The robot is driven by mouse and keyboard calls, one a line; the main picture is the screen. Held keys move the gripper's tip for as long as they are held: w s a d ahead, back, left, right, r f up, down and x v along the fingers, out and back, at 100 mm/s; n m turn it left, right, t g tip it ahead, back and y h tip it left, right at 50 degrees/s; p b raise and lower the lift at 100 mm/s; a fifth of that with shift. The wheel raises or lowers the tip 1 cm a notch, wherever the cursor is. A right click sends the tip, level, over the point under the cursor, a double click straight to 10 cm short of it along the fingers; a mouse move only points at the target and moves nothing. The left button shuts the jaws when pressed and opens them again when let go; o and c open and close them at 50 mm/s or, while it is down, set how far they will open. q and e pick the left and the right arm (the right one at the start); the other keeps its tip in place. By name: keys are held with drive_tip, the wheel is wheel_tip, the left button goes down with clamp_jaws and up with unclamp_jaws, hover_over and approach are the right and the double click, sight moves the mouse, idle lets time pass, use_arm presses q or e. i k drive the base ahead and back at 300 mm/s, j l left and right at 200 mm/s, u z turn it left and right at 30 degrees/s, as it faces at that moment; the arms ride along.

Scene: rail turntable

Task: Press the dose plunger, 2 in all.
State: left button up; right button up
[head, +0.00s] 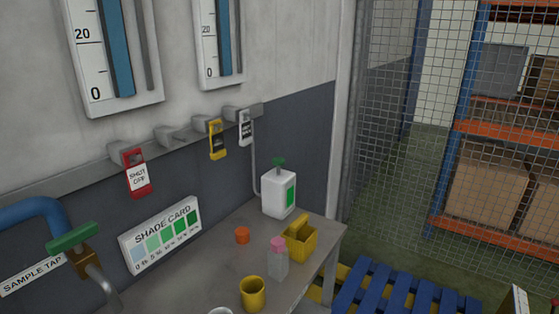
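The white dose dispenser (278,195) stands upright on the grey bench near its far right corner, against the wall. Its green plunger (279,162) sits on top and appears raised above the body. A green strip marks its right face, and a thin pale tube runs up the wall beside it. Neither of my grippers shows in the head view, and nothing touches the plunger.
On the bench (190,285) are an orange cap (242,235), a clear pink-topped bottle (278,258), a yellow box (300,237) and a yellow cup (253,294). A green-handled tap (72,237) juts out at left. A blue pallet (390,290) lies on the floor at right.

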sight(277, 162)
drive_tip(key=i+l, duration=0.2)
drive_tip(key=l, duration=0.15)
drive_tip(key=i+l, duration=0.2)
drive_tip(key=l, duration=0.2)
drive_tip(key=i+l, duration=0.15)
drive_tip(key=l, duration=0.2)
drive_tip(key=i+l, duration=0.2)
drive_tip(key=l, duration=0.2)
drive_tip(key=i+l, duration=0.2)
drive_tip(key=l, duration=0.15)
drive_tip(key=i+l, duration=0.2)
drive_tip(key=l, duration=0.15)
drive_tip(key=u, duration=1.25)
